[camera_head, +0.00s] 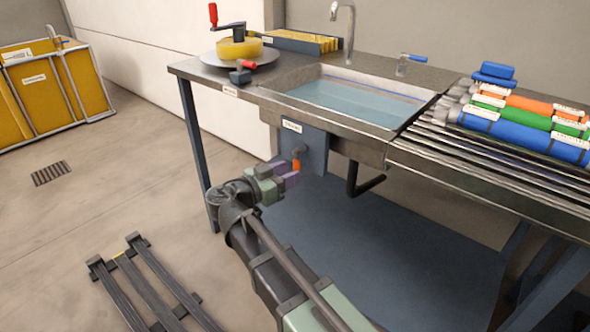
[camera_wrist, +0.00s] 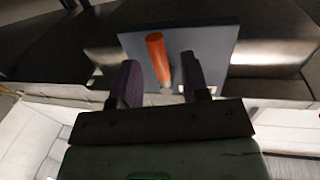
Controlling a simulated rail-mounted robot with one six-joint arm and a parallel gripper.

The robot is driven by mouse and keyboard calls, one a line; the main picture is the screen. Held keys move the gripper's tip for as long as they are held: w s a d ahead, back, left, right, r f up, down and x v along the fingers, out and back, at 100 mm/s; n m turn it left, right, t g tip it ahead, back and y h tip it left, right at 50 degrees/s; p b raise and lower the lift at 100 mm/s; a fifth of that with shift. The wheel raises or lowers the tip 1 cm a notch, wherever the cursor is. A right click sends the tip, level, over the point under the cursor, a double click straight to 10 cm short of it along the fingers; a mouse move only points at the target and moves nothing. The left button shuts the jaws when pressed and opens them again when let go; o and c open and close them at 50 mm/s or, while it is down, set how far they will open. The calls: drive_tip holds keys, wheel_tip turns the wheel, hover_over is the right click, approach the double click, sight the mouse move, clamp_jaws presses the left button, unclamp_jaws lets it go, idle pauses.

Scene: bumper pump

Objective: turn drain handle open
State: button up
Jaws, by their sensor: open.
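The drain handle is a small orange lever (camera_head: 296,165) on a grey fitting, on the blue-grey panel (camera_head: 314,152) under the front of the sink. My gripper (camera_head: 292,176) is just in front of the panel, with its purple fingers close to the lever. In the wrist view the orange handle (camera_wrist: 157,58) shows between the two open fingers (camera_wrist: 160,82), nearer the middle, its upper end beyond the fingertips. I cannot tell whether either finger touches it. The sink (camera_head: 350,100) above holds bluish water.
A black bent pipe (camera_head: 364,182) hangs under the sink to the right. A round yellow device with a red crank (camera_head: 238,46) stands on the table's left end. A table leg (camera_head: 197,150) is left of my gripper.

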drive_tip(key=v, duration=0.7)
drive_tip(key=shift+s+a, duration=0.2)
drive_tip(key=shift+a, duration=0.1)
drive_tip(key=s+d+f+n+g+y, duration=0.3)
drive_tip(key=f+n+y, duration=0.1)
drive_tip(key=f+n, duration=0.25)
drive_tip(key=s+d+f+n+g+y, duration=0.3)
drive_tip(key=d+f+n+g+y, duration=0.1)
drive_tip(key=f+n, duration=0.25)
drive_tip(key=s+d+f+m+g+y, duration=0.1)
drive_tip(key=s+d+f+g+y, duration=0.1)
drive_tip(key=s+d+y, duration=0.3)
drive_tip(key=s+d+f+g+y, duration=0.1)
drive_tip(key=d+f+y, duration=0.1)
drive_tip(key=d, duration=0.6)
wheel_tip(320, 180, up, 38)
drive_tip(key=p, duration=3.8)
drive_tip(key=shift+w+d+r+m, duration=0.2)
drive_tip(key=shift+d+m, duration=0.05)
drive_tip(key=shift+m, duration=0.05)
